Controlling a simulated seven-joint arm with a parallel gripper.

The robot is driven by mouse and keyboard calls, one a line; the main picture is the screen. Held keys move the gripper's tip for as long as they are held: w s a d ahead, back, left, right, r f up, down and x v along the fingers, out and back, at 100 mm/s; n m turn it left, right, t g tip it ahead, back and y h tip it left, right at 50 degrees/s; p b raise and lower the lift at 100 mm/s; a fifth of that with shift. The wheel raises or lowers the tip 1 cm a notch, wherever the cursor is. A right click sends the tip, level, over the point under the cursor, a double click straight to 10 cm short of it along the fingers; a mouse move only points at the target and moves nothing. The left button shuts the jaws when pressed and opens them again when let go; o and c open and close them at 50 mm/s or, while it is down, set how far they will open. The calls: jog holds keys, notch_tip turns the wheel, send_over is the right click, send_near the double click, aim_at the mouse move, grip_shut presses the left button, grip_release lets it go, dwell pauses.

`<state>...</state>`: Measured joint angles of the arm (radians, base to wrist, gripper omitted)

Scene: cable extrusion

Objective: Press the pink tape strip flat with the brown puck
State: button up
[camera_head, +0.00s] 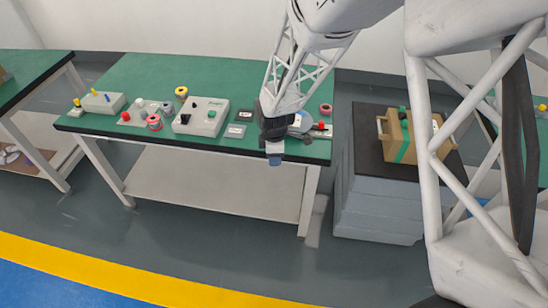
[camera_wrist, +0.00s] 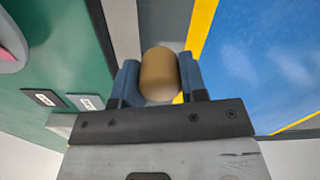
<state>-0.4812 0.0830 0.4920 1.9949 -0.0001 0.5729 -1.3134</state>
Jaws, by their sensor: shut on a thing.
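My gripper (camera_wrist: 160,82) is shut on the brown puck (camera_wrist: 159,74), which sits between the two blue fingers in the wrist view. In the head view my gripper (camera_head: 274,157) hangs at the table's front edge, near its right end; the puck cannot be made out there. At the left edge of the wrist view, a pink patch (camera_wrist: 5,55) shows on a grey rounded piece, cut off by the frame. It may be the pink tape strip; I cannot tell whether it lies flat. It is apart from the puck.
A small red-topped box (camera_head: 321,131) stands right of my gripper. A cardboard box (camera_head: 402,137) sits on a grey cabinet (camera_head: 380,200). Open floor lies in front.

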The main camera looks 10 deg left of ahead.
jog(key=w+r, duration=0.2)
jog(key=w, duration=0.4)
jog(key=w+d+r, duration=0.1)
jog(key=w, duration=0.6)
jog(key=w+d+r, duration=0.1)
jog(key=w+r, duration=0.1)
jog(key=w, duration=0.4)
jog(key=shift+w+d+r, duration=0.1)
jog(key=shift+w+r, duration=0.2)
jog(key=shift+f, duration=0.15)
jog(key=shift+f, duration=2.85)
jog(key=shift+s+f, duration=0.1)
jog(key=shift+f, duration=0.6)
jog(key=shift+r, duration=3.6)
